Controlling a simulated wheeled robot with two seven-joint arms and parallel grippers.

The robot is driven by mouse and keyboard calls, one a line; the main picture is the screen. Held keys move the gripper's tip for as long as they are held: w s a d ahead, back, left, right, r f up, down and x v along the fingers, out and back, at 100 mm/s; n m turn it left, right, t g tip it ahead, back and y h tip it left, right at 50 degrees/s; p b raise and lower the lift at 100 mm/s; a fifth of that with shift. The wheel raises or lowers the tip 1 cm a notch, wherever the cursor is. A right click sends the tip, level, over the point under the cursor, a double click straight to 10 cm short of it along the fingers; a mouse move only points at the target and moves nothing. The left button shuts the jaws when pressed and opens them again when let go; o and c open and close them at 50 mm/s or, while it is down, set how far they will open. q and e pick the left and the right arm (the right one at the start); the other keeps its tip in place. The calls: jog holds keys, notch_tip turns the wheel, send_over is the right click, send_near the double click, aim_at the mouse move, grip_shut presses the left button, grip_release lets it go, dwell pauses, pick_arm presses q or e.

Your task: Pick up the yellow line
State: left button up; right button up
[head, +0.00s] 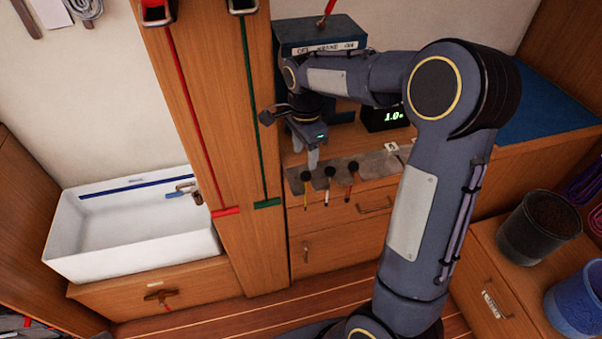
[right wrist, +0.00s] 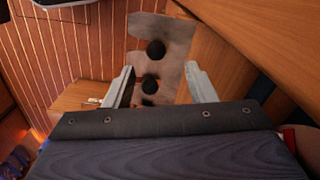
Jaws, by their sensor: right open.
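No coiled yellow line shows clearly in either view. The only yellow piece I see is a thin, short yellow item (head: 306,194) under the leftmost black ball on a grey strip (head: 375,166) along the drawer cabinet's front edge. My right gripper (head: 313,158) is just above this strip, pointing down. In the right wrist view its two pale fingers (right wrist: 163,82) are apart, with nothing gripped. Beyond them lies the strip with black balls (right wrist: 155,50). I cannot tell whether the fingers touch it. My left gripper is not in view.
A white sink (head: 130,235) stands at left. A wooden pillar (head: 222,120) carries a red and a green strap. A blue-grey box (head: 300,35) and a clock with green digits (head: 385,117) sit behind my arm. Dark and blue buckets (head: 538,228) stand right, near purple coils (head: 585,178).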

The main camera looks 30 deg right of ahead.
aim_at(305, 173)
jog(key=f, duration=0.6)
jog(key=shift+s+f, duration=0.25)
jog(key=shift+f, duration=0.05)
jog(key=c, duration=1.1)
jog(key=shift+o, duration=0.2)
jog(key=shift+r, duration=0.15)
